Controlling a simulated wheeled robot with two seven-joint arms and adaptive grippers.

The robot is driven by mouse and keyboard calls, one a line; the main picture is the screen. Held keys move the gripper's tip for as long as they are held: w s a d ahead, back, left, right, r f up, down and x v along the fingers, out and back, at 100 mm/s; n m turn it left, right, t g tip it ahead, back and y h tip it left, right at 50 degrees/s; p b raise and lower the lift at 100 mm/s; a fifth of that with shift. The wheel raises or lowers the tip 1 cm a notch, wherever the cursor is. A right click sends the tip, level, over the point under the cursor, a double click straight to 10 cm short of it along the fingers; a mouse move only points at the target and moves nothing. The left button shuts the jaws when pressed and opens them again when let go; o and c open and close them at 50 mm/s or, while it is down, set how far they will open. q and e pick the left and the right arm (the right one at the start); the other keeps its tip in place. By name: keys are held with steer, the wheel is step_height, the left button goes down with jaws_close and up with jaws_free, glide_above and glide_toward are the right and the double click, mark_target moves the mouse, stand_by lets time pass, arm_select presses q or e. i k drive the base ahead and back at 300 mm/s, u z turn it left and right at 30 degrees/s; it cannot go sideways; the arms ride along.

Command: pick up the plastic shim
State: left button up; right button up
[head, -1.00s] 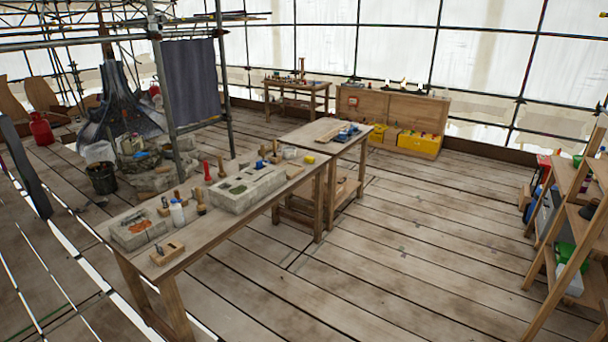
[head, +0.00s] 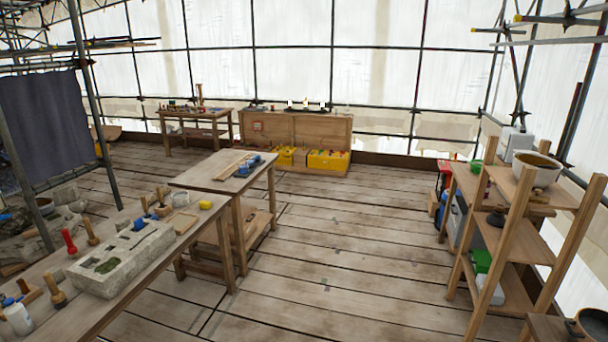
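I cannot make out a plastic shim for certain in the head view. Small dark and light flecks lie on the floorboards, too small to identify. Small coloured items sit on the long workbench (head: 130,298) and on the yellow boxes, also too small to name as shims. Neither of my grippers shows in the head view.
A stone block (head: 122,262) and mallets stand on the long bench at left. A smaller table (head: 205,172) holds a board and a blue tool (head: 249,167). Yellow boxes (head: 328,161) sit by a wooden chest (head: 295,126). Wooden shelves (head: 515,240) stand at right. The middle floor (head: 335,250) is open.

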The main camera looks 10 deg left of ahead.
mark_target(139, 224)
steer(key=u, duration=0.1)
steer(key=i, duration=1.95)
steer(key=u, duration=0.6)
steer(key=i, duration=1.1)
steer(key=u, duration=1.8)
steer(key=i, duration=0.9)
steer(key=u, duration=0.75)
